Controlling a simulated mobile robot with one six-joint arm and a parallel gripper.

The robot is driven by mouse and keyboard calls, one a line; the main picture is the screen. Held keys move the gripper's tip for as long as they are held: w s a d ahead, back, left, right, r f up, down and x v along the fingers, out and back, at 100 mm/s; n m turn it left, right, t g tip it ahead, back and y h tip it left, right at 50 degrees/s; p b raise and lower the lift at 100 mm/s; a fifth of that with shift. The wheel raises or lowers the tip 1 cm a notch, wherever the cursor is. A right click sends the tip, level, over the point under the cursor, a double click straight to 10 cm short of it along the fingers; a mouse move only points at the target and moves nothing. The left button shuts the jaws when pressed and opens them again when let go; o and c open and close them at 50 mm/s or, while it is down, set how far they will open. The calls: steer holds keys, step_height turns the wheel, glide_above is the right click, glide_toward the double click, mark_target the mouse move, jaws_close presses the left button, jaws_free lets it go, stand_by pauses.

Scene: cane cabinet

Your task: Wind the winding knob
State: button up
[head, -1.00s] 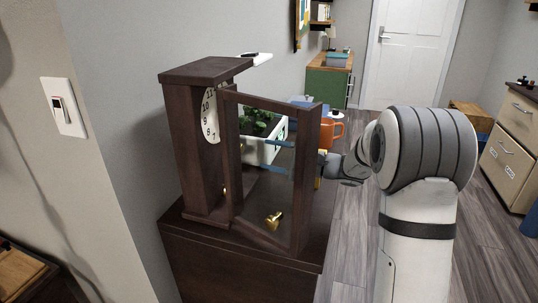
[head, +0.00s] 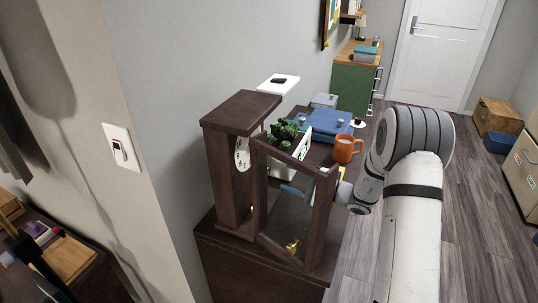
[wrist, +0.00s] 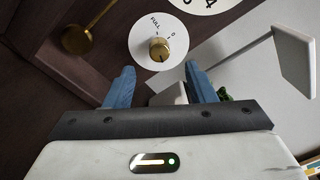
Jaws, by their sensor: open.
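The winding knob (wrist: 159,49) is a small brass knob on a white round dial marked FULL and 0, below the clock face (wrist: 206,3) in the wrist view. My gripper (wrist: 160,85) is open, its two blue fingers pointing toward the dial, one on either side of the knob's line. The fingers look short of the knob and hold nothing. In the head view the dark wooden clock (head: 229,165) stands with its glass door (head: 321,215) swung open. A blue finger of my gripper (head: 291,190) shows through the door. The knob cannot be made out there.
A brass pendulum (wrist: 77,39) hangs left of the dial in the wrist view. The open door stands between the head camera and my gripper. A potted plant (head: 286,132), blue box (head: 325,123) and orange mug (head: 345,149) stand behind the clock on the cabinet (head: 228,262).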

steer(key=p+x, duration=0.1)
steer(key=x, duration=0.7)
steer(key=shift+p, duration=0.4)
steer(key=shift+s, duration=0.1)
steer(key=shift+c, duration=0.5)
steer(key=shift+d, duration=0.1)
steer(key=c, duration=0.9)
steer(key=shift+f, duration=0.1)
steer(key=shift+m, duration=0.3)
